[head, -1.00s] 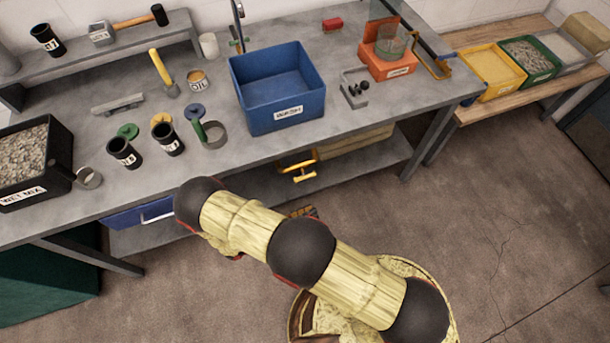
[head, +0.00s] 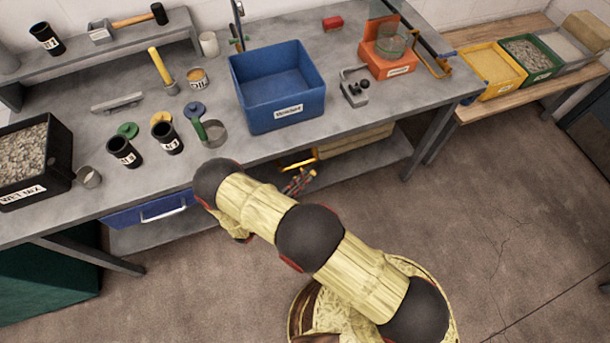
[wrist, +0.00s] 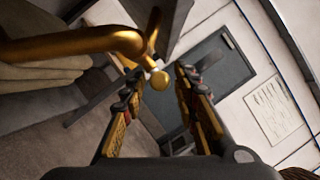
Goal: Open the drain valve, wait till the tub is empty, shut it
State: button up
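The blue tub (head: 300,112) stands on the grey bench with a white label on its front. Its inside looks plain blue; I cannot tell whether it holds water. The brass drain pipe (head: 302,163) shows under the bench edge below the tub, partly hidden by my gripper (head: 299,182). In the wrist view the thick drain pipe (wrist: 75,43) comes in from the left and ends at the valve, whose round brass knob (wrist: 160,80) sits between my fingertips (wrist: 159,75). My fingers are apart, with a gap visible beside the knob. The valve's setting cannot be told.
The bench's lower shelf (head: 385,160) lies behind the valve, with tan stacked bags (head: 355,140) on it. A blue drawer (head: 150,208) is at the left under the bench top. The floor at right (head: 500,220) is clear.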

jog(key=shift+w+d+r, duration=0.15)
jog(key=shift+w+d, duration=0.25)
jog(key=shift+d, duration=0.15)
jog(key=c, duration=0.4)
jog(key=c, duration=0.3)
grip_shut()
